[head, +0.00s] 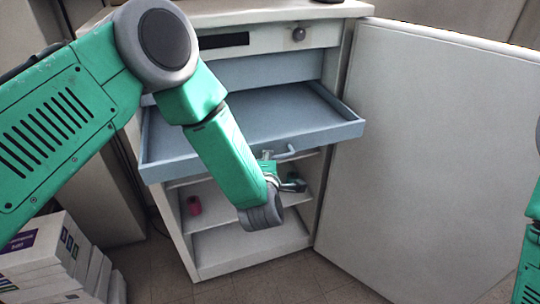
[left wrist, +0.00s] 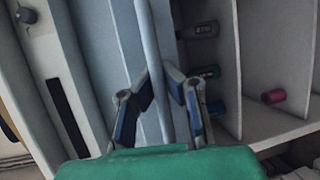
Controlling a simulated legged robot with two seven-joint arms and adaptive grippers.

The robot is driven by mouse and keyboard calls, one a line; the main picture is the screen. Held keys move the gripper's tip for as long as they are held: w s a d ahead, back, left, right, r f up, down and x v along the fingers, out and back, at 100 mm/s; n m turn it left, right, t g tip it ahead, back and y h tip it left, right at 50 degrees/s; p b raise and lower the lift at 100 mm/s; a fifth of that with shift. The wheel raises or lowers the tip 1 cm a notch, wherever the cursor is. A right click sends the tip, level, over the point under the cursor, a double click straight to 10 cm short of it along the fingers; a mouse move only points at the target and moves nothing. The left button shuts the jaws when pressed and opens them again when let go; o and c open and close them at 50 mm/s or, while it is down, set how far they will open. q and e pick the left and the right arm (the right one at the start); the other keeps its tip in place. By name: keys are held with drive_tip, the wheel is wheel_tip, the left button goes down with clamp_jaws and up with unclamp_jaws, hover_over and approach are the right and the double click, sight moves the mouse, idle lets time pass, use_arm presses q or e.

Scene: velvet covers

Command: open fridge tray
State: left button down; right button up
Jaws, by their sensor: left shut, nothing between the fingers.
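The blue-grey fridge tray (head: 245,115) is pulled well out of the white fridge (head: 180,225) and looks empty. In the left wrist view my left gripper (left wrist: 160,85) is at the tray's pale front edge (left wrist: 148,45). It is shut and holds nothing; contact with the tray cannot be told. My right gripper is out of view; only part of my right arm shows at the right edge.
The fridge door (head: 430,160) stands wide open on the right. Shelves below the tray hold a pink can (head: 194,205), also in the left wrist view (left wrist: 273,96), and several bottles (left wrist: 200,30). Stacked boxes (head: 50,260) stand at lower left. Floor in front is clear.

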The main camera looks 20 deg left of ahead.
use_arm(q)
drive_tip(key=c, duration=2.3)
unclamp_jaws()
drive_tip(key=shift+s+a+f, duration=0.15)
drive_tip(key=shift+a+f, duration=0.05)
drive_tip(key=shift+a, duration=0.15)
drive_tip(key=o, duration=0.7)
drive_tip(key=shift+s, duration=0.1)
drive_tip(key=shift+d+r, duration=0.2)
drive_tip(key=shift+d, duration=0.3)
drive_tip(key=shift+s+d, duration=0.15)
drive_tip(key=shift+s, duration=0.05)
drive_tip(key=v, duration=1.1)
drive_tip(key=shift+s, duration=0.25)
drive_tip(key=shift+r, duration=0.1)
